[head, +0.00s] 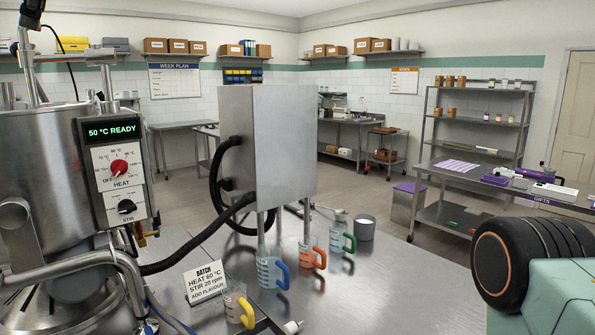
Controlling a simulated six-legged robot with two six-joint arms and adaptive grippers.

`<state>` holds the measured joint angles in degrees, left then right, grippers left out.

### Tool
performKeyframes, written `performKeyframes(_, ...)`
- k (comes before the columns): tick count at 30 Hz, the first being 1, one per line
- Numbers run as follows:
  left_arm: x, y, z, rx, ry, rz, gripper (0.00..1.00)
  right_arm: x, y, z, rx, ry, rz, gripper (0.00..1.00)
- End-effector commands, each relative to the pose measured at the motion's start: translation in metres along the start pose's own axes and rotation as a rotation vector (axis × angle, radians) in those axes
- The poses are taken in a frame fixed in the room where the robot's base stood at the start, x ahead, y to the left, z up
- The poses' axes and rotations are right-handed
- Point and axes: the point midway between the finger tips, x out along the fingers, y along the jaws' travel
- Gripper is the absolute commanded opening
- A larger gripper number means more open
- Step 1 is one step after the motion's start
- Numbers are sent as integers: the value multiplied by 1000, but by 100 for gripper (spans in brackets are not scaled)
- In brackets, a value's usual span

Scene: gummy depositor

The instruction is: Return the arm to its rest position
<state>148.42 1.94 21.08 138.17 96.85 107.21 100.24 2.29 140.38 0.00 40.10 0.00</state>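Neither gripper shows clearly. A dark piece with a pale end (291,327) is cut off by the bottom edge, near a jug with a yellow handle (236,306). I cannot tell whether it is part of my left gripper, nor whether that gripper is open or shut. My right gripper is not in view. A black, orange-ringed joint and a teal housing (560,300) fill the lower right corner and look like parts of my body. Jugs with a blue handle (268,270), an orange handle (308,254) and a green handle (337,238) stand around the depositor's legs.
The grey depositor box (265,145) stands on the steel table (375,290), with a black hose to the steel kettle (45,165), whose display reads 50 °C READY. A batch card (207,284) and a metal cup (364,228) are on the table. The table's right part is clear.

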Motion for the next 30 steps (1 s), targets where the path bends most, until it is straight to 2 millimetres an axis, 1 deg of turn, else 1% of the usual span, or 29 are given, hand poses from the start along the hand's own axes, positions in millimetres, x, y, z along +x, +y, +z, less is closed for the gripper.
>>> performKeyframes(2, 1, -1, 0, -1, 0, 0, 39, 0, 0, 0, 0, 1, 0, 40)
performKeyframes(5, 2, -4, -1, 84, 2, -13, 39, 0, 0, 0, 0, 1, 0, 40)
performKeyframes(8, 3, -14, 4, 172, -26, -50, 39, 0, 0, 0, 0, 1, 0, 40)
performKeyframes(11, 8, -23, 10, 280, -90, -81, 39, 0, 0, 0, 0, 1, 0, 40)
performKeyframes(14, 17, -31, 16, 420, -183, -100, 39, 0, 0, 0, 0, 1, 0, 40)
performKeyframes(17, 28, -38, 21, 598, -302, -105, 39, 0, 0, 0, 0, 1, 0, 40)
performKeyframes(20, 43, -45, 21, 826, -445, -94, 39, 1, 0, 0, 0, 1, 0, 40)
performKeyframes(23, 70, -46, 7, 1128, -615, -57, 39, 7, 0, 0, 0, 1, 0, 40)
performKeyframes(25, 94, -44, -12, 1366, -735, -21, 39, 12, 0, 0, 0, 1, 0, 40)
performKeyframes(26, 106, -41, -22, 1473, -785, -3, 39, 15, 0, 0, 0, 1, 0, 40)
performKeyframes(27, 121, -36, -37, 1613, -847, 20, 39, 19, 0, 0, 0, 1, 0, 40)
performKeyframes(29, 145, -26, -62, 1827, -936, 51, 39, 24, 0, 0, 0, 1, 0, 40)
performKeyframes(30, 162, -17, -80, 1968, -991, 71, 39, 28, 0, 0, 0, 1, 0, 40)
